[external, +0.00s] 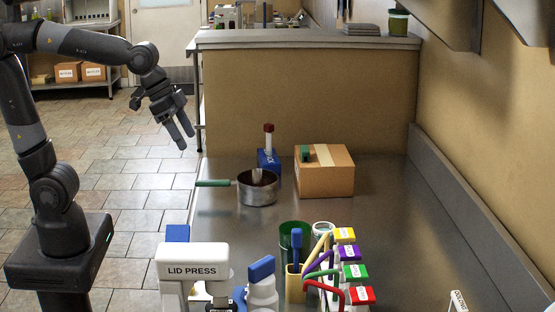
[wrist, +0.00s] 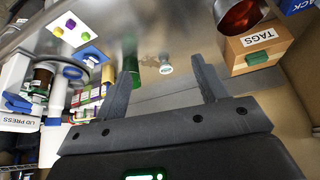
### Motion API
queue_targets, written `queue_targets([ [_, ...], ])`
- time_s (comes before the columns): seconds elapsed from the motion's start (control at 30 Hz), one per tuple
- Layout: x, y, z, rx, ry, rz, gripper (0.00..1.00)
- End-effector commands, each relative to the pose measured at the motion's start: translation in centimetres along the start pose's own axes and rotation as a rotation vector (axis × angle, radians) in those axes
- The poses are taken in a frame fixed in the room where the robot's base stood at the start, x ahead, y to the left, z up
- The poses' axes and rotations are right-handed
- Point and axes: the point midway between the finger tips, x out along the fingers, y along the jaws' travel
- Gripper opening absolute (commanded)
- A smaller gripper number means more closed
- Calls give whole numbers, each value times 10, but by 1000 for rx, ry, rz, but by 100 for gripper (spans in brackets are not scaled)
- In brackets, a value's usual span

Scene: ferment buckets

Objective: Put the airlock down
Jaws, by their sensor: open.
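My gripper (external: 181,138) is open and empty, held in the air to the left of the steel counter (external: 385,225). Its two fingers stand wide apart in the wrist view (wrist: 163,50), with nothing between them. I cannot make out the airlock for certain in either view. A small pale, clear-looking thing (wrist: 165,67) shows on the counter beyond the fingers in the wrist view, but I cannot tell what it is. A steel pot (external: 257,190) with a green handle stands on the counter, right of and below my gripper in the external view.
A cardboard box (external: 325,178) marked TAGS in the wrist view (wrist: 237,57) stands right of the pot. A blue box (external: 269,161) is behind the pot. The lid press (external: 192,262), a green cylinder (external: 287,238) and several colour-topped containers crowd the near end. Mid-counter is clear.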

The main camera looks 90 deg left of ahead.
Motion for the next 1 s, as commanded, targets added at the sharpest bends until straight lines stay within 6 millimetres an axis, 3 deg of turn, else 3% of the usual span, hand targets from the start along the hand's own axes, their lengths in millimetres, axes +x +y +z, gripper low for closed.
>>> queue_targets([
  [0.2, -25, 0, 76, -70, 25, -25, 66],
  [0.4, -29, 0, 121, -113, 35, -38, 66],
  [0.6, -29, 1, 133, -126, 36, -41, 66],
  [1.0, -29, 1, 132, -125, 36, -41, 66],
])
